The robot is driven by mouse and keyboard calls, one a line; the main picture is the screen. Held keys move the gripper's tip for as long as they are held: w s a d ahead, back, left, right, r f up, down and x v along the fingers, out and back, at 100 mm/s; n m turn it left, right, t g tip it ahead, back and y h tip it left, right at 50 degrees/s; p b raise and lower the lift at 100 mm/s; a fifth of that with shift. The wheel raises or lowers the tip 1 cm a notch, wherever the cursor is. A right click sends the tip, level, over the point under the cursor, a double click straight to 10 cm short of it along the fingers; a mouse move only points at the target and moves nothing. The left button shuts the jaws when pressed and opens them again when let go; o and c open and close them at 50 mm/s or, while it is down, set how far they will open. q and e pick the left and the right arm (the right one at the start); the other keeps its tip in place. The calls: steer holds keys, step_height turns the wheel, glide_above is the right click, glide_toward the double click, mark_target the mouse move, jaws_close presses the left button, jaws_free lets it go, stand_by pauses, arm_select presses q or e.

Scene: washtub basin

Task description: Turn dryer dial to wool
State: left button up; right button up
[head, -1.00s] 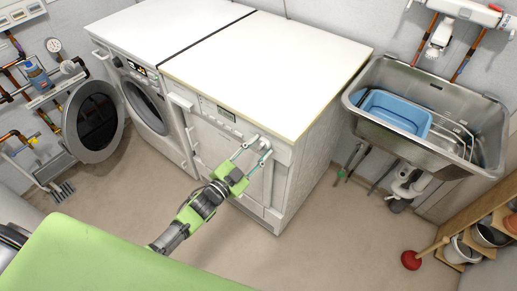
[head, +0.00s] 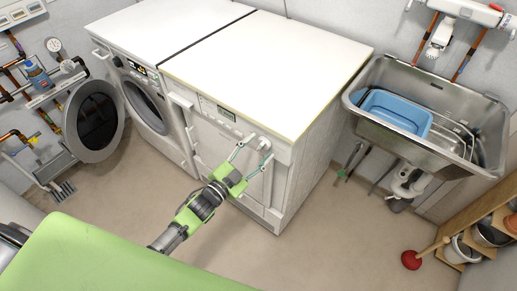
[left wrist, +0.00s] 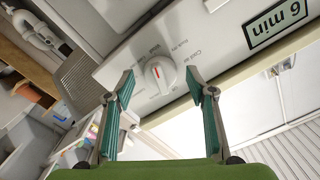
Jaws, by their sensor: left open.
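The dryer (head: 275,75) is the right one of two white machines in the head view. Its round white dial (left wrist: 161,75) sits on the control panel, with a short red mark toward the picture's top in the left wrist view. Small upside-down labels surround it, mostly too small to read. The dial also shows in the head view (head: 264,144). My left gripper (head: 253,155) is open in front of the panel. Its teal-padded fingers appear on either side of the dial in the wrist view, apart from it. My right gripper is out of view.
The dryer's display (left wrist: 276,22) reads "6 min" upside down. A washer (head: 145,95) with its round door open stands at left. A steel sink (head: 440,110) with a blue tub (head: 396,112) is at right. The floor in front is clear.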

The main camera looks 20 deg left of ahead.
arm_select(q)
steer(key=v, duration=1.1)
steer(key=shift+s, duration=0.25)
